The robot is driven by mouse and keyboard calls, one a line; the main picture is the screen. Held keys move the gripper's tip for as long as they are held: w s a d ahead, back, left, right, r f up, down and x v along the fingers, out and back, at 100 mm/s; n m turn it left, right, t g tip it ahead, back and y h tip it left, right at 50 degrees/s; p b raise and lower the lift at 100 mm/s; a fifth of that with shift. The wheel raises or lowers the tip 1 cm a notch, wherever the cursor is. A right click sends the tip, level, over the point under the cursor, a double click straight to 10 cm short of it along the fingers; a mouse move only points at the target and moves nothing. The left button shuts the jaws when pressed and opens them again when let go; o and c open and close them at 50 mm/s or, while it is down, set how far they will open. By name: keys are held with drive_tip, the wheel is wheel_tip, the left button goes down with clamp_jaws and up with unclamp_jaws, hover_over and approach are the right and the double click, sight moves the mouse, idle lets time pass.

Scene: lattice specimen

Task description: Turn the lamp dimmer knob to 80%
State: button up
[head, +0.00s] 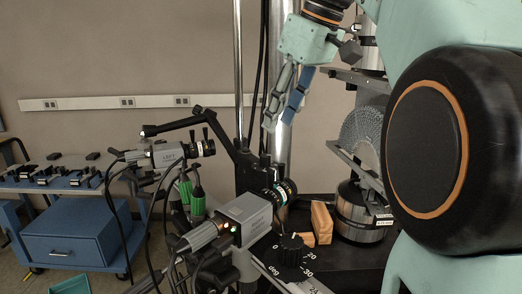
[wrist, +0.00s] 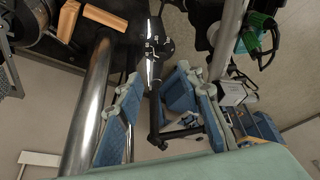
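A black ribbed knob (head: 291,247) sits low in the head view, on a dark plate with white scale marks, "deg", 0 and 30. I see no percent scale or lamp label, so I cannot tell whether it is the lamp dimmer. My gripper (head: 280,118) hangs high above and slightly left of this knob, well apart from it, its fingers pointing down. In the wrist view my gripper (wrist: 160,92) has its two blue-and-grey fingers spread, with nothing held between them. The knob cannot be made out in the wrist view.
Two cameras, left (head: 182,152) and right (head: 247,212), stand on a black bracket with cables near the knob. A wooden block (head: 321,223) is right of the knob. A shiny metal post (wrist: 92,110) stands close to my gripper. A blue cart (head: 62,238) is at left.

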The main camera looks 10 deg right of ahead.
sight(265, 155)
drive_tip(key=b+x, duration=0.1)
drive_tip(key=x, duration=0.8)
drive_tip(key=shift+a+f, duration=0.1)
drive_tip(key=shift+f, duration=0.05)
clamp_jaws()
